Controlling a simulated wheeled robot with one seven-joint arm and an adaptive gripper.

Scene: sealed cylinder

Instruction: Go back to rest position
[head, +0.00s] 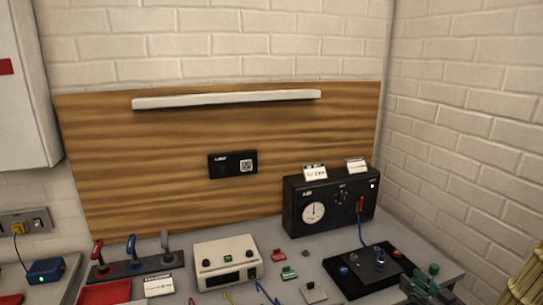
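No part of my arm can be made out for certain in the head view, and my gripper is not in view. The task names no object. A dark piece with green knobs (424,289) is cut off by the bottom edge at the right; I cannot tell what it is.
Behind stands a wooden panel (130,150) with a white shelf (227,99). A brick wall (460,130) closes the right.

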